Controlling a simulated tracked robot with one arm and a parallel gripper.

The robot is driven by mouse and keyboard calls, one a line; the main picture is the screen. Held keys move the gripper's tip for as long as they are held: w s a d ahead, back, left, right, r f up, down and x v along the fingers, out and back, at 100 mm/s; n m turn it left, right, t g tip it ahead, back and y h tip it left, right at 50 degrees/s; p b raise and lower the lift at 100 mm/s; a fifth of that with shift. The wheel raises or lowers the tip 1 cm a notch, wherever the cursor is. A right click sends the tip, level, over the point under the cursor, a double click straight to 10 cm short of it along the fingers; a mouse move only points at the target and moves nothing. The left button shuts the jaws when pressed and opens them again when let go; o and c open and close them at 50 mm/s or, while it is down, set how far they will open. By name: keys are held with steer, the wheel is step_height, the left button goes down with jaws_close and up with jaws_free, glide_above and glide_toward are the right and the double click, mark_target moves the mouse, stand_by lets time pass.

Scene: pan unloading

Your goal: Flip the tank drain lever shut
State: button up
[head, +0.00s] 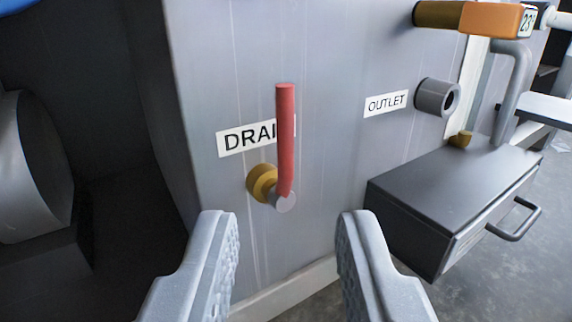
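The drain lever (285,140) is a red bar standing upright on the face of the grey metal tank (330,50). Its lower end joins a grey pivot beside a brass fitting (261,183). A white label reading "DRAI" (245,138) sits behind it, with its last part hidden by the lever. My gripper (288,225) is open and empty. Its two grey fingers are spread wide, below and to either side of the lever, and I see no contact with it.
A grey outlet pipe (436,97) sticks out of the tank beside an "OUTLET" label (386,103). A dark box with a handle (455,205) stands at the right. An orange block (492,20) is at the top right. A dark gap with a rounded grey body (30,165) lies left.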

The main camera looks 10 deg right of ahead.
mark_target(285, 123)
steer(key=b+x, duration=0.2)
steer(key=x, duration=1.1)
steer(key=shift+w+f, duration=0.15)
steer(key=shift+w, duration=0.25)
jaws_close()
